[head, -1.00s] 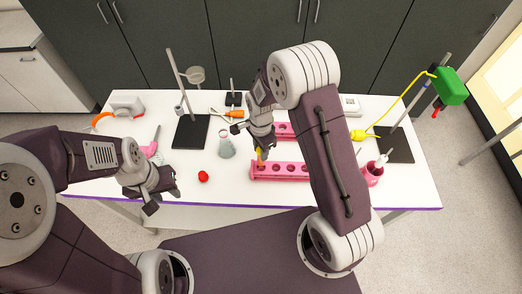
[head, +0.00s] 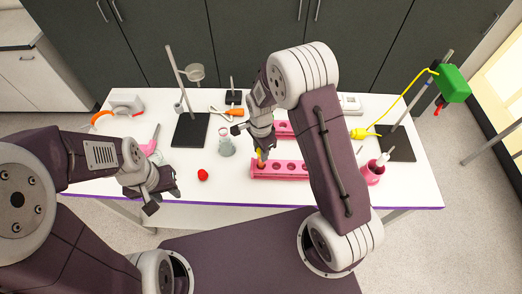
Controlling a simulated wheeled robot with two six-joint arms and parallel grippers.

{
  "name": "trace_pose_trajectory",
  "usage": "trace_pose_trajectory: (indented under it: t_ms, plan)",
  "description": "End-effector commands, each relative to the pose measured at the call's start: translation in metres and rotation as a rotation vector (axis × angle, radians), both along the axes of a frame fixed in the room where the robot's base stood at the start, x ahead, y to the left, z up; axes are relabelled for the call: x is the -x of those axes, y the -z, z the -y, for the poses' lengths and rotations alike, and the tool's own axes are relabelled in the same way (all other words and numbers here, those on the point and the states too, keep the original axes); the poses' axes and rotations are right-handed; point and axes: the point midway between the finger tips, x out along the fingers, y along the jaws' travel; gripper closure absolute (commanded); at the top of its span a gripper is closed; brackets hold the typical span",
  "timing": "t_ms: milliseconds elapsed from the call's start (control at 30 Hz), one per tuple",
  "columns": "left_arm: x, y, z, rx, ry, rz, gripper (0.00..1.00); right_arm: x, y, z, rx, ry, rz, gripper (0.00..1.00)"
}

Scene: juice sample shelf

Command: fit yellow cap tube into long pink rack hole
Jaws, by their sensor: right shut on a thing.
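The long pink rack (head: 292,178) lies near the front of the white table, with a row of round holes in its top. My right gripper (head: 261,150) is above the rack's left end, shut on the yellow cap tube (head: 261,157). Only a small yellow-orange part of the tube shows. Its lower end is at the rack's leftmost hole, but I cannot tell how deep it sits. My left gripper (head: 162,199) is open and empty at the table's front left edge.
A second pink rack (head: 285,129) stands behind, partly hidden by my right arm. A flask (head: 226,147) and a red ball-like object (head: 203,175) are left of the long rack. A pink flask (head: 372,173) is right of it. Stands (head: 189,130) are farther back.

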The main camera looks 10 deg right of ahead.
Motion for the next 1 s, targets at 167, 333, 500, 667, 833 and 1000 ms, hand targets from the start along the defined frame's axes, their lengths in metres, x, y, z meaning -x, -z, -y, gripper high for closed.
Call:
trace_pose_trajectory:
  t_ms: [167, 333, 500, 667, 833, 1000]
  plan:
    - [0.000, 0.004, 0.000, 0.000, 0.000, 0.000, 0.64, 0.000, 0.005, 0.000, 0.000, 0.000, 0.000, 1.00]
    - [0.000, 0.006, 0.000, 0.000, 0.000, 0.000, 0.64, 0.000, 0.009, 0.000, 0.000, 0.000, 0.001, 1.00]
    - [0.000, 0.009, 0.000, 0.000, 0.000, 0.000, 0.64, 0.000, 0.012, 0.000, 0.000, 0.000, 0.001, 1.00]
    - [0.000, 0.011, 0.000, 0.000, 0.000, 0.000, 0.64, 0.000, 0.016, 0.000, 0.000, 0.000, 0.001, 1.00]
    - [0.000, 0.013, 0.000, 0.000, 0.000, 0.000, 0.64, 0.000, 0.018, 0.000, 0.000, 0.000, 0.001, 1.00]
    - [0.000, 0.012, 0.000, 0.000, 0.000, 0.000, 0.64, 0.000, 0.018, 0.000, 0.000, 0.000, 0.001, 1.00]
